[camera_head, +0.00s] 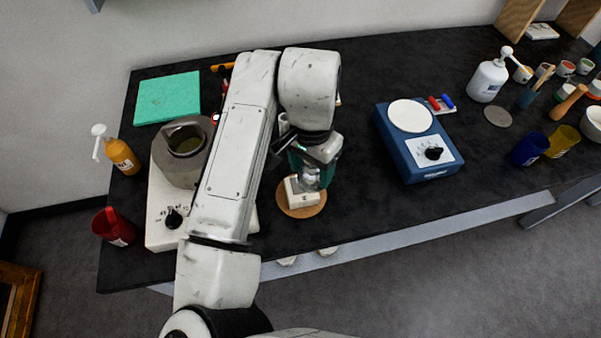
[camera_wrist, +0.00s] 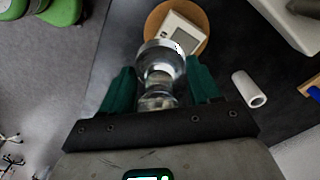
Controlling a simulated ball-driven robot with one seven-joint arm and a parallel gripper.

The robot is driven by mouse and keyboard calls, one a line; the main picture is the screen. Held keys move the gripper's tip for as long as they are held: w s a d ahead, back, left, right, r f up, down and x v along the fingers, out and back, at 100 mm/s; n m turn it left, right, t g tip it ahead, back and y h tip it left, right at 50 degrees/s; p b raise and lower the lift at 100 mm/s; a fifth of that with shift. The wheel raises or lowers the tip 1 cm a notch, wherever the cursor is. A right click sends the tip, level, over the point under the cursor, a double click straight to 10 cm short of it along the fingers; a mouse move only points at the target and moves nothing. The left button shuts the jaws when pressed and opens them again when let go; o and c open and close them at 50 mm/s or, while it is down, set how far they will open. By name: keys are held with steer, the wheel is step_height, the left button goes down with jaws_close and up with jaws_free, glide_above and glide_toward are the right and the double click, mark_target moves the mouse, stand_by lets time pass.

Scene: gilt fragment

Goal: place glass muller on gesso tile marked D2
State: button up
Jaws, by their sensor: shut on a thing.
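My gripper (camera_wrist: 158,90) is shut on the glass muller (camera_wrist: 160,62), a clear glass piece with a wide round end, held between two green fingers. In the head view the muller (camera_head: 309,181) shows below my gripper (camera_head: 309,166), partly hidden by it, right over or against a white tile (camera_head: 296,196). I cannot tell whether they touch. The tile lies on a round cork-coloured disc (camera_head: 314,210) near the table's front edge. In the wrist view the tile (camera_wrist: 181,32) is just beyond the muller, with dark marking too small to read.
A white hot plate (camera_head: 160,222) with a grey pot stands left, partly behind my arm. A blue scale-like device (camera_head: 420,165) stands right. A white cylinder (camera_wrist: 249,90) lies right of my gripper in the wrist view. The dark table (camera_head: 355,197) is clear between disc and blue device.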

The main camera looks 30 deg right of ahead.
mark_target(301, 169)
steer(key=w+f, duration=0.2)
steer(key=f, duration=0.1)
steer(key=shift+w+a, duration=0.25)
steer(key=shift+a, duration=0.1)
steer(key=shift+f+p, duration=0.7)
steer(key=shift+f, duration=0.85)
steer(key=shift+f, duration=0.1)
steer(key=o, duration=1.2)
steer(key=shift+o, duration=0.2)
steer(key=r+b, duration=0.2)
steer(key=r, duration=1)
steer(key=shift+w+r, duration=0.1)
steer(key=shift+w, duration=0.1)
